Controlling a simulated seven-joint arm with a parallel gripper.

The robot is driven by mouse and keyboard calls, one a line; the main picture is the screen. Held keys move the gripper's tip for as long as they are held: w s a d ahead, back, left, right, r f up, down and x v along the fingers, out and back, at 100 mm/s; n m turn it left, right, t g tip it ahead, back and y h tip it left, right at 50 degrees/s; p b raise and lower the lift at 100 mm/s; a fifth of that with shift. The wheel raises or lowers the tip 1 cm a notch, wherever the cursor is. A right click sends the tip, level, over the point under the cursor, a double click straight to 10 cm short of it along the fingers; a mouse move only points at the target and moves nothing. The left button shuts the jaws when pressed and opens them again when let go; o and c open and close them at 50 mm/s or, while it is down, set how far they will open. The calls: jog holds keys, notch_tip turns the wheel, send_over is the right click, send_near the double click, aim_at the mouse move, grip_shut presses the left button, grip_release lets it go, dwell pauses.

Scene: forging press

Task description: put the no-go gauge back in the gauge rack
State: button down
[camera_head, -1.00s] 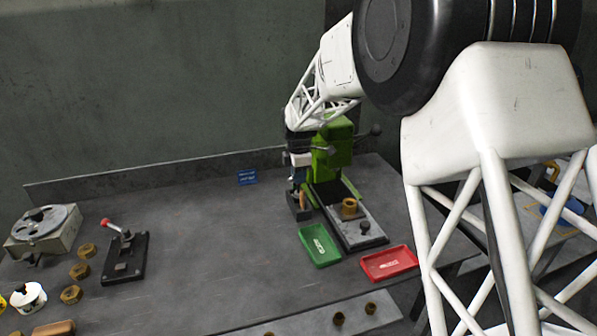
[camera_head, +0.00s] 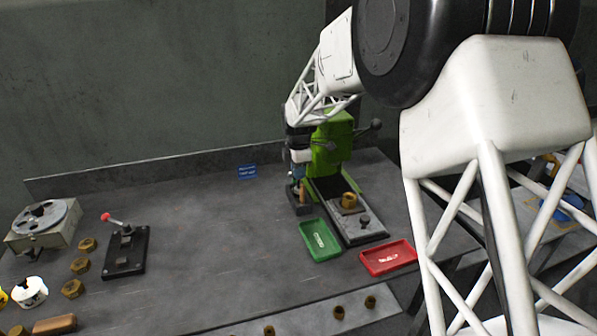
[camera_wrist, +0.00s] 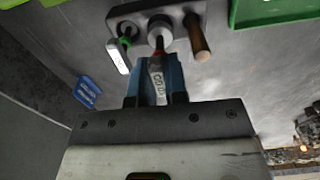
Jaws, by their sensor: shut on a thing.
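In the wrist view, my gripper (camera_wrist: 155,82) is shut on the no-go gauge (camera_wrist: 157,68), a pale lettered handle with a red band and a round grey end. That end overlaps the middle of the grey gauge rack (camera_wrist: 178,20); I cannot tell how far it is seated. A similar gauge with a green band (camera_wrist: 120,54) is at the rack's left, and a wooden-handled tool (camera_wrist: 197,38) is at its right. In the head view, my gripper (camera_head: 297,180) is just above the dark rack (camera_head: 298,207), and the held gauge is hard to make out.
The green press (camera_head: 335,145) stands close behind and right of the rack. A green tray (camera_head: 320,240) and a red tray (camera_head: 388,258) lie in front. A blue sign (camera_head: 247,171) is at the bench back.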

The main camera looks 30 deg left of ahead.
jog(key=shift+f, duration=1.8)
dwell(1.4)
jog(key=c, duration=1.1)
grip_release()
jog(key=shift+r, duration=0.15)
jog(key=shift+r, duration=3.35)
jog(key=shift+r, duration=0.1)
jog(key=shift+r, duration=1.35)
